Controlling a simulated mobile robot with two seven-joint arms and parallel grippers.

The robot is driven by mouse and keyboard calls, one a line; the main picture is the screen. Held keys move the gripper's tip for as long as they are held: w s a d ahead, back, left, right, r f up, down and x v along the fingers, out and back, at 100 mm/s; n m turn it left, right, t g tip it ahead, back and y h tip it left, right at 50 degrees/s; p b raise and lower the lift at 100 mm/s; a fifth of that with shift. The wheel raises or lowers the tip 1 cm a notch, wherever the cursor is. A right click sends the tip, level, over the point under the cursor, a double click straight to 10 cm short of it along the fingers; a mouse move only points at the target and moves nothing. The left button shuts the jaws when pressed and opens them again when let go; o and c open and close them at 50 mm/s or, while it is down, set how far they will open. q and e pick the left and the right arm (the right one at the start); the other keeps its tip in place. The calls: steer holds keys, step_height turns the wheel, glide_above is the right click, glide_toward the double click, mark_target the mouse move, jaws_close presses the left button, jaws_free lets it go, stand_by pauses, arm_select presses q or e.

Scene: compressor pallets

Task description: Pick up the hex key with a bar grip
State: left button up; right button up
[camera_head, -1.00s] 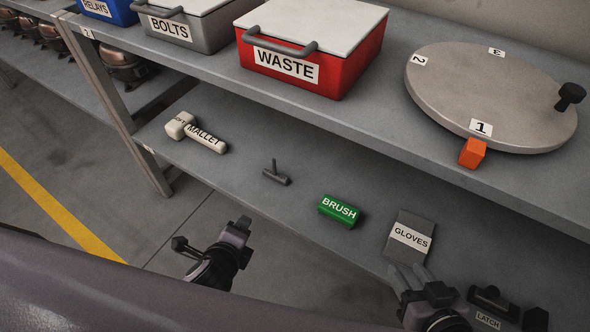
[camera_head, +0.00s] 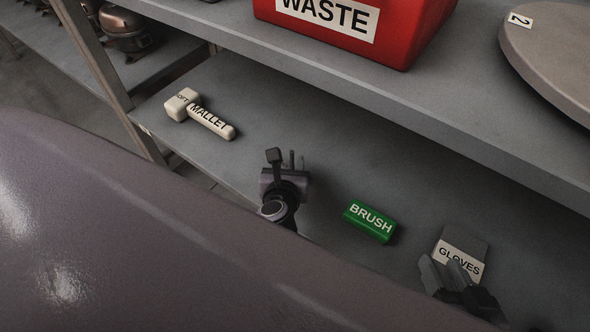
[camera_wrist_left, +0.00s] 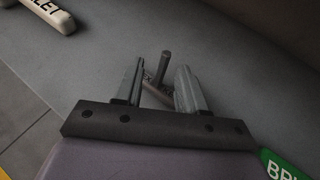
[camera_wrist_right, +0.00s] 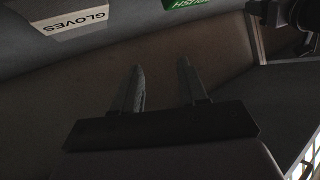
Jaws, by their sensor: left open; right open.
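The hex key (camera_wrist_left: 164,66) is a small grey T-shaped tool on the lower shelf, with its stem standing up from a short bar. In the left wrist view it appears between the two fingers of my left gripper (camera_wrist_left: 160,72), which is open; I cannot tell how far beyond the fingertips it is. In the head view my left gripper (camera_head: 296,160) covers the hex key's place and mostly hides it. My right gripper (camera_head: 448,274) is open and empty in front of the gloves; it also shows in the right wrist view (camera_wrist_right: 160,68).
On the lower shelf (camera_head: 330,185), a white mallet (camera_head: 208,119) lies left of my left gripper, a green brush (camera_head: 370,221) to its right, and the gloves packet (camera_head: 462,252) further right. The upper shelf above holds a red waste bin (camera_head: 400,35) and a round turntable (camera_head: 550,60).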

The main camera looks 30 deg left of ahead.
mark_target(292, 159)
arm_select(q)
steer(key=b+x, duration=0.1)
steer(key=x, duration=0.1)
steer(key=b+x, duration=0.1)
steer(key=x, duration=0.1)
steer(key=shift+w+d+f, duration=0.15)
steer(key=shift+f, duration=0.2)
steer(key=shift+w+a+b, duration=0.2)
steer(key=shift+w+b, duration=0.2)
steer(key=shift+w, duration=0.05)
jaws_close()
arm_select(e)
steer(key=shift+w+a+f+m+y, duration=0.2)
steer(key=shift+a+y, duration=0.2)
steer(key=shift+a, duration=0.25)
steer(key=shift+w+a+f+m+y, duration=0.15)
steer(key=shift+a+y, duration=0.25)
steer(key=shift+a, duration=0.2)
